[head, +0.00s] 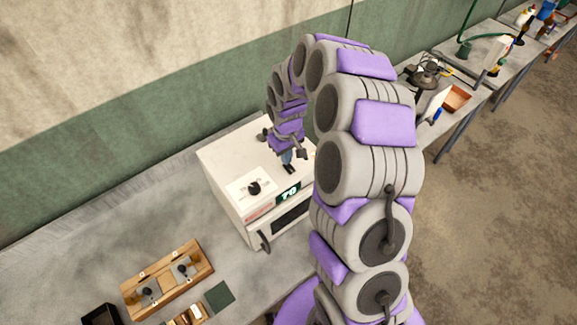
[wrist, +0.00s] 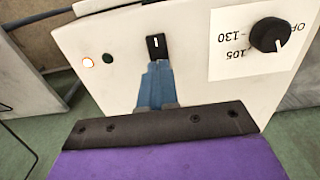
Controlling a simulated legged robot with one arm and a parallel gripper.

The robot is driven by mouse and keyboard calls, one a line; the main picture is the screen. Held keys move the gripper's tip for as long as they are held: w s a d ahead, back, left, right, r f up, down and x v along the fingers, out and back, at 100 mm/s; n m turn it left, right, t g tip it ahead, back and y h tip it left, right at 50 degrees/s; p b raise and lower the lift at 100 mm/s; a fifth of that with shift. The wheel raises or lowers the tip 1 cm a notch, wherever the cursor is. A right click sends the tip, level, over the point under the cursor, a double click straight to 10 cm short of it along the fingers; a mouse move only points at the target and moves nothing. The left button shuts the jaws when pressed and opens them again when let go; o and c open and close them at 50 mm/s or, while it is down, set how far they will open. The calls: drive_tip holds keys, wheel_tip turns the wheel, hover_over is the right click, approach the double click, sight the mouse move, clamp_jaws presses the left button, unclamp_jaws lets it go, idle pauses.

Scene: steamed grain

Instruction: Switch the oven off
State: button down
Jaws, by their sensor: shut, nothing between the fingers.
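The oven (head: 235,160) is a white box on the bench, with a green display (head: 289,193) reading about 70 on its front. In the wrist view, its white panel (wrist: 190,30) carries a black rocker switch (wrist: 157,46) with a white line mark. My gripper (head: 288,168) is over the oven's top, right of the middle. In the wrist view its blue fingers (wrist: 156,66) are together and empty, with the tips at the switch's lower edge. I cannot tell whether they touch it.
A black knob (wrist: 269,34) on a white scale card sits right of the switch in the wrist view. The oven's dark door handle (head: 264,241) sticks out in front. A wooden rack (head: 165,275) stands on the bench (head: 70,235) at lower left. Bare bench lies left of the oven.

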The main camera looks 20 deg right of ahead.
drive_tip(key=shift+f+b, duration=0.35)
drive_tip(key=shift+f, duration=0.55)
idle(0.7)
drive_tip(key=shift+r, duration=0.15)
drive_tip(key=shift+r, duration=0.55)
drive_tip(key=shift+r+p, duration=0.5)
drive_tip(key=shift+r, duration=2.35)
drive_tip(key=s+f+m+g+b, duration=0.1)
drive_tip(key=s+f+b, duration=0.3)
drive_tip(key=s+b, duration=0.7)
drive_tip(key=s+f+m+b, duration=0.3)
drive_tip(key=s+b, duration=0.8)
drive_tip(key=s, duration=1.4)
drive_tip(key=shift+f+m+g, duration=0.3)
drive_tip(key=shift+f+g, duration=0.1)
drive_tip(key=shift+f, duration=0.3)
